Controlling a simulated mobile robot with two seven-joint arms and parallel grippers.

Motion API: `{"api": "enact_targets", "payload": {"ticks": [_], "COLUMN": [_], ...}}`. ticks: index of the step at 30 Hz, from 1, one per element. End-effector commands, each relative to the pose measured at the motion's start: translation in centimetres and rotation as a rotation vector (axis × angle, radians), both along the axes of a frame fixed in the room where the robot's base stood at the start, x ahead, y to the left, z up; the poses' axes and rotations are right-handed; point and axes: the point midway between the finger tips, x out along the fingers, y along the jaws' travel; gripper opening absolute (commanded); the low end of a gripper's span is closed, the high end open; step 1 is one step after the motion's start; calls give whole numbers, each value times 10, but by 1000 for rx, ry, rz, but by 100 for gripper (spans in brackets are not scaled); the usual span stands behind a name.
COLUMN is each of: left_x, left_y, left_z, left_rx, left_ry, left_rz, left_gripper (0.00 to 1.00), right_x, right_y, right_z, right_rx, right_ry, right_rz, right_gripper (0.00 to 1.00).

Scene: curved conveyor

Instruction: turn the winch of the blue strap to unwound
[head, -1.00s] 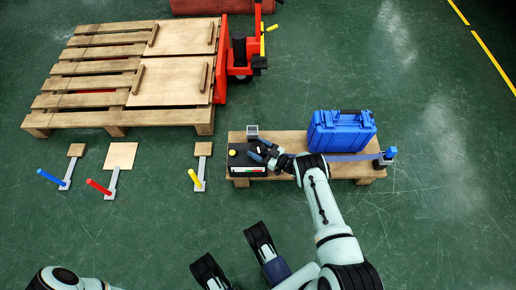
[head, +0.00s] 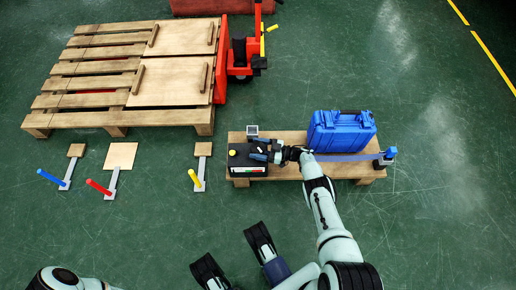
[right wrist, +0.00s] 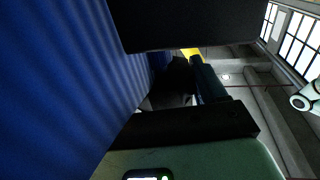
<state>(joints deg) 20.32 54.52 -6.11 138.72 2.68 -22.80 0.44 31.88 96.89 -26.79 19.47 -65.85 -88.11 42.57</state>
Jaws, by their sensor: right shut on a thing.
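The blue strap (head: 345,157) runs left from the winch (head: 386,158) at the right end of the low wooden pallet, in front of the blue case (head: 341,131). The winch has a blue knob. My right gripper (head: 259,151) is over the black box (head: 241,157) at the left end of the pallet, away from the winch. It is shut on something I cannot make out. The right wrist view shows a large ribbed blue surface (right wrist: 50,90) beside dark fingers. My left gripper (head: 235,255) is open and empty at the bottom.
A larger pallet (head: 90,118) with wooden boards and a red pallet jack (head: 240,52) stand at the upper left. Blue (head: 50,177), red (head: 98,187) and yellow (head: 195,179) handled pieces lie on the floor. The green floor at the right is clear.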

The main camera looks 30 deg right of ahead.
Motion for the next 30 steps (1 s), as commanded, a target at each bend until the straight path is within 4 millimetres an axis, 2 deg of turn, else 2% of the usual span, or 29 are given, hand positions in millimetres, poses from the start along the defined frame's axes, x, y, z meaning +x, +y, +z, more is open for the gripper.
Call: {"api": "enact_targets", "payload": {"ticks": [17,18,19,30], "left_x": [0,0,0,1], "left_y": [0,0,0,0], "left_z": [0,0,0,0], "left_rx": [0,0,0,0], "left_ry": [0,0,0,-2], "left_rz": [0,0,0,-1], "left_gripper": [51,51,51,51], "right_x": [3,3,2,-2], "right_y": [-1,-1,-1,-3], "right_z": [3,3,3,1], "right_rx": [-10,-10,-10,-7], "right_ry": [-5,-6,-6,0], "right_rz": [7,7,7,11], "right_gripper": [40,80,90,91]}}
